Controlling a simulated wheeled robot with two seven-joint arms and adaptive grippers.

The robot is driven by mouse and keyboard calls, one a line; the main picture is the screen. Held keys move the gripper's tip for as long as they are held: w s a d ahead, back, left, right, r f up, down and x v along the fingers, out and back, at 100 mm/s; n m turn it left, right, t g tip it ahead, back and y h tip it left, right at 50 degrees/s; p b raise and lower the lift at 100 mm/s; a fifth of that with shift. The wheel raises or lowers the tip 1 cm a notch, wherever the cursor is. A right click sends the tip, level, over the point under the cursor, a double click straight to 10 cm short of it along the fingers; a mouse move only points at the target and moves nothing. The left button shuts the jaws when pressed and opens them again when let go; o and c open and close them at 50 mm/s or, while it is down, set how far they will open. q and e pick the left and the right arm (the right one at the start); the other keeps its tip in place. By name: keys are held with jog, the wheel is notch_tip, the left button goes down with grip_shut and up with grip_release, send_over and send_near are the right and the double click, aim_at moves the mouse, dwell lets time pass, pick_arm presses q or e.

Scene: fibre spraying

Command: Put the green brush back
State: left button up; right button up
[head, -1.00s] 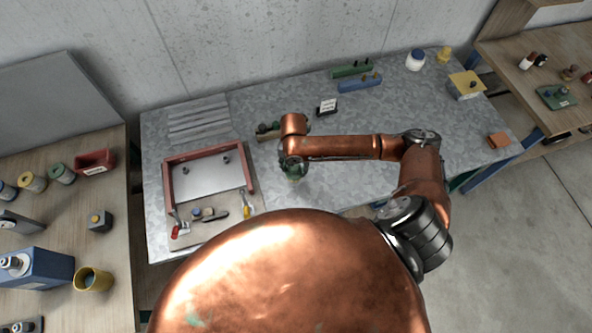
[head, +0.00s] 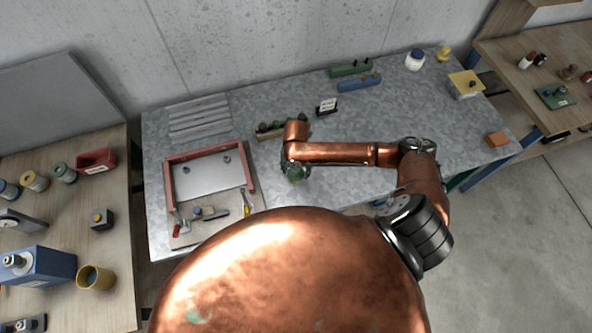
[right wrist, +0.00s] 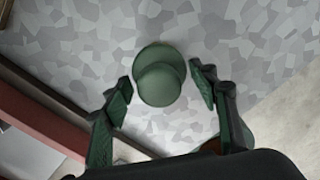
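In the right wrist view a round green piece (right wrist: 160,80), likely the green brush seen end on, stands on the grey speckled table. My right gripper (right wrist: 160,85) has its dark green fingers on either side of it, with a narrow gap at each side. In the head view my right gripper (head: 294,167) is low over the table, right of the red-framed tray, and largely hides the green piece. A wooden rack (head: 262,134) with dark knobs stands just behind the right wrist, partly covered. My left gripper is not in view.
The red-framed tray (head: 168,186) lies to the left, with small tools at its front. A black-and-white card stand (head: 326,106), a green block (head: 350,70) and a blue block (head: 360,83) are further back. The table right of the gripper is largely clear.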

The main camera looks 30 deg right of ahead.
jog(key=shift+o, duration=0.9)
jog(key=shift+r, duration=0.15)
jog(key=shift+r, duration=0.35)
notch_tip(320, 180, up, 11)
jog(key=b, duration=0.1)
jog(key=shift+r, duration=0.2)
